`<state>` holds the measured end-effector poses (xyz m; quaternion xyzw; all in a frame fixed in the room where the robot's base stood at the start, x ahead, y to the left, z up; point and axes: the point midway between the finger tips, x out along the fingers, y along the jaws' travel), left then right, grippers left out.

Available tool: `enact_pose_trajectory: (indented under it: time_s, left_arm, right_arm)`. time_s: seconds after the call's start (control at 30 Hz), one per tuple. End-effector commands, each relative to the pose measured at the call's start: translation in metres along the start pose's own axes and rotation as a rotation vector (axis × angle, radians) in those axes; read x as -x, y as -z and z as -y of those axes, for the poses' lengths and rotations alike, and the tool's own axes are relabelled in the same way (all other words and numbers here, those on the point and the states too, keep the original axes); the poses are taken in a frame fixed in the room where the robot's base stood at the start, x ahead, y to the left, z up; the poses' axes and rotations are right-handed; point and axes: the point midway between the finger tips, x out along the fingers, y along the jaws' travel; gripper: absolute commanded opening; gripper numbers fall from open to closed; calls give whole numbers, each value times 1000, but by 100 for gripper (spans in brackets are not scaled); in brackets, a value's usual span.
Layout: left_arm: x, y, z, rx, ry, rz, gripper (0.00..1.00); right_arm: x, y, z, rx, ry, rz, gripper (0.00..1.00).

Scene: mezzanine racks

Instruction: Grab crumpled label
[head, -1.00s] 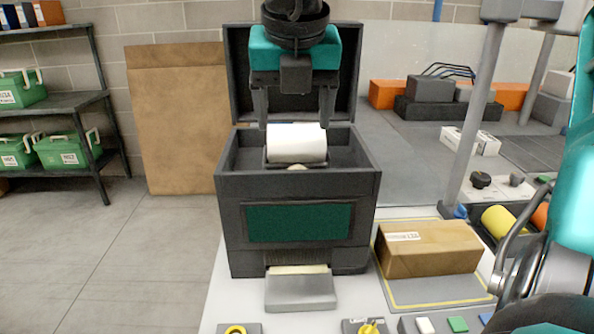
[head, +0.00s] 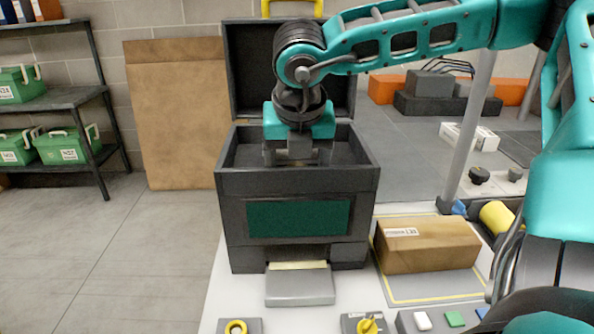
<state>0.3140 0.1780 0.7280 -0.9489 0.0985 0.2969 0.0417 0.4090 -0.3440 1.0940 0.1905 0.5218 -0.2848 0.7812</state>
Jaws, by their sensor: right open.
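The dark label printer (head: 230,183) stands on the white bench with its lid (head: 242,75) open behind. My right gripper (head: 298,158) reaches down into its open top with its jaws open. The fingertips are partly hidden by the printer's front wall. The white roll and the crumpled label are not visible now; the gripper and front wall block the view inside. A pale strip (head: 298,265) shows at the front slot, above the grey output tray (head: 300,287). My left gripper is not in view.
A brown carton (head: 428,247) lies on a yellow-outlined mat right of the printer. A yellow roll (head: 497,217) is beyond it. Along the bench front are a yellow ring button (head: 236,327), a yellow knob (head: 368,325) and coloured buttons. The floor at left is clear.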

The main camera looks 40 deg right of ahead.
Motion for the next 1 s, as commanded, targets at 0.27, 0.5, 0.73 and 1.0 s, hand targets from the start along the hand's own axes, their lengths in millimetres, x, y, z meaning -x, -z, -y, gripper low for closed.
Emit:
enact_pose_trajectory:
  time_s: [0.27,0.5,0.73,1.0]
  left_arm:
    - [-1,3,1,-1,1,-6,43]
    - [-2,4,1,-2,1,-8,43]
    - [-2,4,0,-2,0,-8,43]
    - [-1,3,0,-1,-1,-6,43]
  right_arm:
    - [0,0,0,0,0,0,59]
    - [0,0,0,0,0,0,36]
    - [1,0,0,0,0,0,18]
    - [1,0,0,0,0,0,16]
